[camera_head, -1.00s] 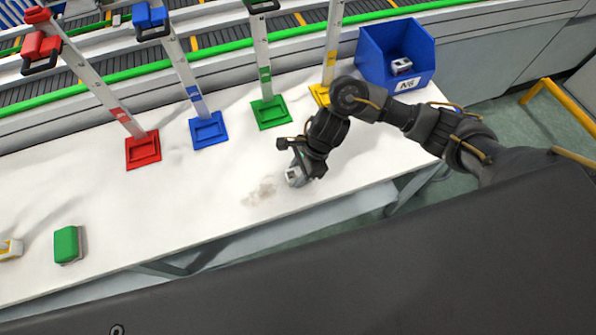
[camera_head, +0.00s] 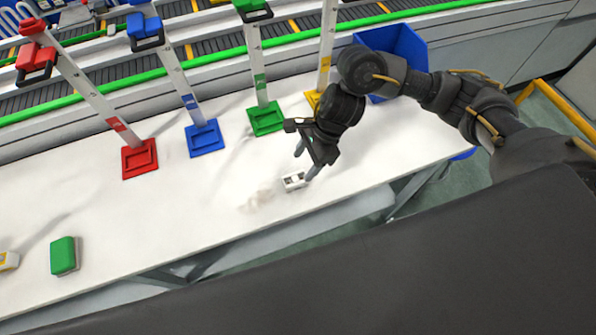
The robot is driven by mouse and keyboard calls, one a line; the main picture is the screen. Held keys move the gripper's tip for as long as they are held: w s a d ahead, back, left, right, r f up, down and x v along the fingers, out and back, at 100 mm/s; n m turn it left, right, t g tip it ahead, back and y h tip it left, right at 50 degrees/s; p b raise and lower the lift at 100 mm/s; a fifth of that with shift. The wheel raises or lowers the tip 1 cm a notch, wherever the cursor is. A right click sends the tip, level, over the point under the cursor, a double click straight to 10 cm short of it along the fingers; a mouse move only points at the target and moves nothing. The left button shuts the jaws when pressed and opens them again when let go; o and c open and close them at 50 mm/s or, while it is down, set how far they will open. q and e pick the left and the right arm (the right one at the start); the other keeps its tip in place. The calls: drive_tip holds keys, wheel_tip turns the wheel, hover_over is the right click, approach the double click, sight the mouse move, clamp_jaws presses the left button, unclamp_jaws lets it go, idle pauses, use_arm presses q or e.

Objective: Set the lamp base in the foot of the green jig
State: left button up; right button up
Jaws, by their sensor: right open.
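The lamp base appears to be the small white-grey block (camera_head: 292,182) lying on the white table, near its front edge. My right gripper (camera_head: 306,161) is open just above and behind the block. One fingertip shows close to the block's right side; I cannot tell whether it touches. The green jig (camera_head: 262,75) stands further back, with its flat square foot (camera_head: 266,119) on the table. The recess of that foot looks empty. My left gripper is not in view.
Red (camera_head: 139,159), blue (camera_head: 204,138) and yellow (camera_head: 313,98) jig feet stand along the back. A blue bin (camera_head: 408,45) is partly behind my right arm. A green sponge-like block (camera_head: 63,256) lies at left. A brownish smudge (camera_head: 258,200) marks the table (camera_head: 190,215).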

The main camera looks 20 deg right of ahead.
drive_tip(key=shift+v, duration=2.05)
